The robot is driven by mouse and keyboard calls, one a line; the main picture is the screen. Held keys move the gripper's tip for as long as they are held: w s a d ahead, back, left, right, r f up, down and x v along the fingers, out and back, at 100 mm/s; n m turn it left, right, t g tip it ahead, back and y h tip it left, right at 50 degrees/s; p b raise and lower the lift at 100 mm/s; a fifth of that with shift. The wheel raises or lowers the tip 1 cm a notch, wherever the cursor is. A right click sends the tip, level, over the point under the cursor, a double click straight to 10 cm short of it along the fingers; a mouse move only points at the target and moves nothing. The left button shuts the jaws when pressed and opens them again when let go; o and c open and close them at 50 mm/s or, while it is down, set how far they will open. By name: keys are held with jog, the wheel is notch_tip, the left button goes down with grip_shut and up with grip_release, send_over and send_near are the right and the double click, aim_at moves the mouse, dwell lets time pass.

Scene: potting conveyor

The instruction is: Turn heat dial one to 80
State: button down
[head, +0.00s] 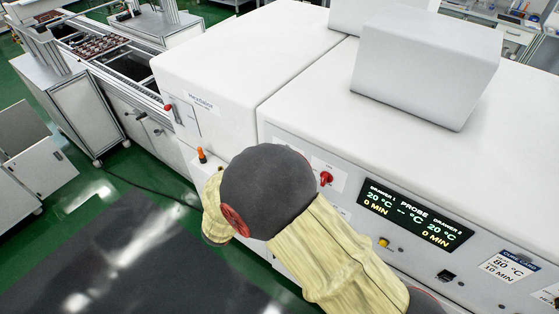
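A white oven-like machine (300,135) carries a black display (415,216) in the head view. The display reads drawer 1 at 20 °C and 0 MIN, probe "-- °C", and drawer 2 at 20 °C and 0 MIN. A card (507,266) right of it reads 80 °C, 10 MIN. I cannot identify heat dial one; my arm, in a yellowish sleeve with a dark round joint, covers part of the front panel. A red knob (326,178) and a yellow knob (384,242) show on the panel, their labels too small to read. My gripper is not visible.
A white box (428,70) sits on top of the machine. A conveyor (125,65) and white cabinets stand farther left. Dark matting (170,265) lies on the green floor.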

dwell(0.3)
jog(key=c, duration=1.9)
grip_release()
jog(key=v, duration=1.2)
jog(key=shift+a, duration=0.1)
